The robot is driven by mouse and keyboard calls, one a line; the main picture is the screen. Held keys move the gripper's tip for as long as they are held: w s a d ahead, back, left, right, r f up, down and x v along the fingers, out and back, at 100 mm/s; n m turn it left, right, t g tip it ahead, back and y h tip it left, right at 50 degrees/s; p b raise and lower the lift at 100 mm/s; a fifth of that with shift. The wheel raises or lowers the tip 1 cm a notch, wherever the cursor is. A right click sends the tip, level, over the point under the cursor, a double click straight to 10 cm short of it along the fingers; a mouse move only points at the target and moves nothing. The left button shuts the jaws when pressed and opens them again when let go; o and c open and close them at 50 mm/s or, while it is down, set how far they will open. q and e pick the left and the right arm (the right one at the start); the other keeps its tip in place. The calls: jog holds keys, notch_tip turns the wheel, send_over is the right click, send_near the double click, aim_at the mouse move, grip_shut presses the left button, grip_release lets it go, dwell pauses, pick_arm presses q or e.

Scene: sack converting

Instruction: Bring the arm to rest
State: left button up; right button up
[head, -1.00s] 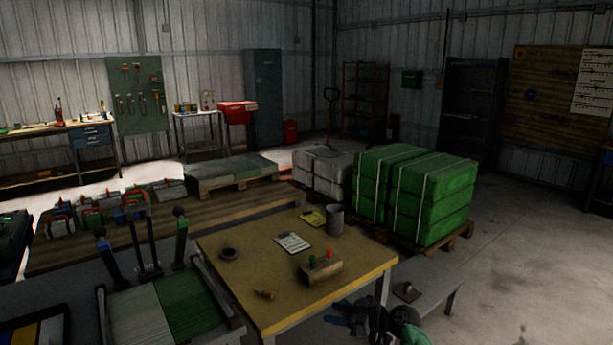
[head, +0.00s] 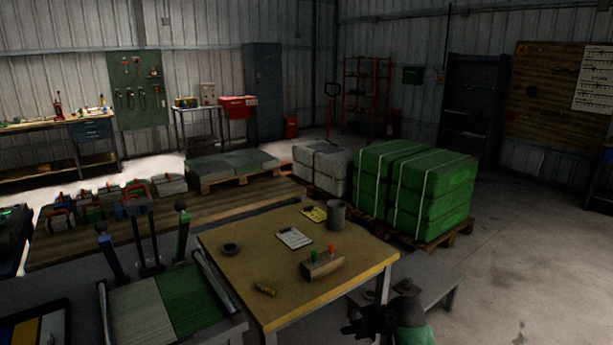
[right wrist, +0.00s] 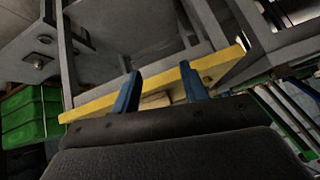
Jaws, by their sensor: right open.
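My right gripper (head: 350,329) shows at the bottom of the head view, beside the right front leg of the wooden-topped table (head: 225,262). It is open and nothing is held in it. In the right wrist view, its two blue fingers (right wrist: 160,90) stand apart, with the table's yellow edge (right wrist: 90,108) beyond them. The right forearm is partly in view and covers part of the low grey bench (head: 440,272). My left gripper is in neither view.
Green bales (head: 440,195) stand on a pallet behind. The floor at the right (head: 530,270) is clear.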

jog(key=s+f+m+g+h, duration=0.1)
jog(key=s+f, duration=0.5)
jog(key=s, duration=0.8)
jog(key=s+d+f+m+g+h, duration=0.1)
jog(key=s+f, duration=0.5)
jog(key=s, duration=0.8)
jog(key=s+d+f+m+g+h, duration=0.1)
jog(key=s+f, duration=0.5)
jog(key=s, duration=0.8)
jog(key=shift+f+g+h, duration=0.35)
jog(key=shift+g+h, duration=0.35)
jog(key=shift+g, duration=0.3)
